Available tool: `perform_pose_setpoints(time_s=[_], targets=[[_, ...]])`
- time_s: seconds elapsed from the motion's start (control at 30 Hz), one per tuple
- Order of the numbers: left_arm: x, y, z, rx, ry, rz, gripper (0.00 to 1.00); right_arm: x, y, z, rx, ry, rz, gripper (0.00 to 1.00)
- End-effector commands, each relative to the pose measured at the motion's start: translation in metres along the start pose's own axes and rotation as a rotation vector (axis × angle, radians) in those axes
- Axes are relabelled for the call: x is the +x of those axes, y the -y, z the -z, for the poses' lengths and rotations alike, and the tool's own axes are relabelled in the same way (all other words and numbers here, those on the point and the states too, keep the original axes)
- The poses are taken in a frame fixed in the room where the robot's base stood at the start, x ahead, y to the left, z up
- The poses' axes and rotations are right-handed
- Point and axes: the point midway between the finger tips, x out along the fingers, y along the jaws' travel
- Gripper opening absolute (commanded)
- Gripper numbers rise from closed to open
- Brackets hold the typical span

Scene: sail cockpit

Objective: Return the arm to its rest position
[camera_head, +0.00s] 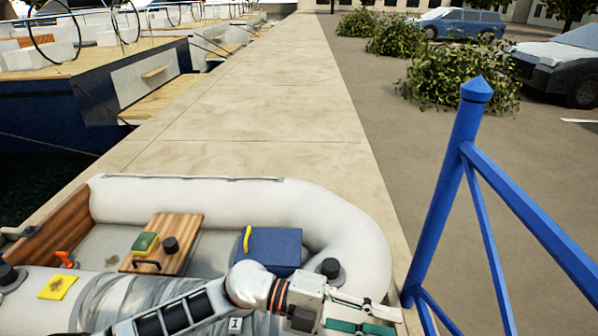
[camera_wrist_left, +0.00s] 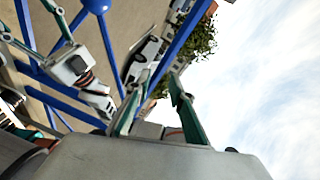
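My left arm comes in from the lower left of the head view, over the near side of the grey inflatable dinghy (camera_head: 330,215). Its gripper (camera_head: 385,315) points right, near the dinghy's right end and the blue railing. In the left wrist view its two green fingers (camera_wrist_left: 154,88) stand apart with nothing between them. My right gripper (camera_wrist_left: 42,28) shows at the upper left of the left wrist view, with its fingers spread and nothing visible between them. The right arm does not show in the head view.
A blue railing (camera_head: 440,190) stands close to the right. In the dinghy are a wooden seat (camera_head: 187,222) with a green-yellow sponge (camera_head: 145,243), a blue box (camera_head: 283,248) and a yellow card (camera_head: 57,287). Beyond lies the clear pale quay (camera_head: 260,110), with bushes (camera_head: 460,80) and cars.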

Motion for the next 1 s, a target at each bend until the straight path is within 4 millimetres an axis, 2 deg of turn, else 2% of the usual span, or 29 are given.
perform_pose_setpoints(time_s=[0.1,0.23,0.33,0.43,0.57,0.7,0.77,0.8,0.9,1.0], targets=[[-0.003,0.028,-0.004,-0.105,0.082,0.250,0.22,0.000,0.000,0.000,0.000,0.000,0.000,0.55],[-0.030,0.044,-0.026,-0.236,0.220,0.489,0.22,0.000,0.000,0.000,0.000,0.001,0.000,0.55],[-0.062,0.039,-0.047,-0.353,0.350,0.646,0.22,0.000,0.000,0.000,0.000,0.001,0.000,0.55],[-0.101,0.017,-0.067,-0.484,0.496,0.777,0.22,0.000,0.000,0.000,0.000,0.001,0.000,0.55],[-0.155,-0.038,-0.084,-0.674,0.703,0.905,0.22,0.000,0.000,0.000,-0.001,0.001,0.000,0.55],[-0.210,-0.118,-0.082,-0.885,0.928,0.985,0.22,0.000,0.000,-0.001,-0.001,0.001,0.000,0.55],[-0.230,-0.154,-0.075,-0.970,1.016,1.001,0.22,0.000,0.000,-0.001,-0.001,0.001,0.000,0.55],[-0.242,-0.178,-0.067,-1.028,1.072,1.007,0.22,0.000,0.000,-0.001,-0.001,0.001,0.000,0.55],[-0.267,-0.234,-0.044,-1.159,1.197,1.009,0.22,0.000,0.000,-0.001,-0.001,0.001,0.000,0.55],[-0.284,-0.279,-0.019,-1.266,1.293,0.998,0.22,0.000,0.000,-0.001,-0.001,0.001,0.000,0.55]])
